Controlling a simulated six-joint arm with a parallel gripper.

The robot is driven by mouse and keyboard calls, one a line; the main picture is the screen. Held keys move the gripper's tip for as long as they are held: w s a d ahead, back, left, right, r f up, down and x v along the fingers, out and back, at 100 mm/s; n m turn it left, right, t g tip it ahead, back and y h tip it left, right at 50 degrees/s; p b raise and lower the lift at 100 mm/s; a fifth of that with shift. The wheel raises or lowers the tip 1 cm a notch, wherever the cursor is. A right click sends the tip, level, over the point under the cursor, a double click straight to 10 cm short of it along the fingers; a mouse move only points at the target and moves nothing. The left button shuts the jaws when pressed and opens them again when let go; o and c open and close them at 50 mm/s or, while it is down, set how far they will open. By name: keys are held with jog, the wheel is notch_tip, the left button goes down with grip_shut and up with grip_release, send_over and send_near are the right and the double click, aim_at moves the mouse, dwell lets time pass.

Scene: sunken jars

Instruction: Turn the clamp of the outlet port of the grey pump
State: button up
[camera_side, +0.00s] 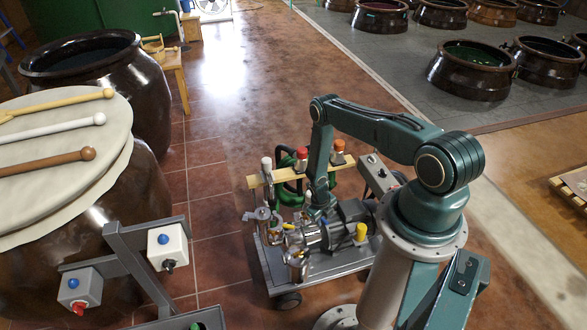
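The grey pump (345,222) sits on a wheeled cart (338,266) in the middle of the picture, with shiny metal parts at its left end. My gripper (319,214) points down just over the pump's left part, close to the metal fittings. Its fingers are too small and too crowded by the fittings to show whether they are open or shut, or touching anything. The outlet port and its clamp cannot be made out clearly among the fittings beside and under my gripper.
A wooden bar (262,180) with red-topped and white-topped fittings crosses behind the pump, with a green hose (287,190) near it. A grey control box (376,172) stands to the right. A large covered jar (60,165) and a grey frame with button boxes (168,246) stand left.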

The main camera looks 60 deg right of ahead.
jog(key=shift+r, duration=0.15)
notch_tip(320, 180, up, 13)
jog(key=w+a, duration=0.1)
jog(key=a, duration=0.1)
jog(key=shift+a, duration=0.2)
dwell(0.5)
jog(key=shift+r, duration=0.1)
jog(key=shift+c, duration=0.3)
jog(key=c, duration=0.7)
jog(key=shift+d+n, duration=0.1)
jog(key=shift+n, duration=0.2)
grip_shut()
jog(key=s+d+f+n, duration=0.1)
jog(key=n, duration=0.5)
jog(key=s+d+f+n+h, duration=0.1)
jog(key=n, duration=0.4)
jog(key=d+f+n, duration=0.1)
jog(key=d+n, duration=0.1)
jog(key=n, duration=0.4)
jog(key=shift+s+f+n+g+h, duration=0.1)
jog(key=shift+s+n+g+h, duration=0.2)
jog(key=shift+s+g, duration=0.1)
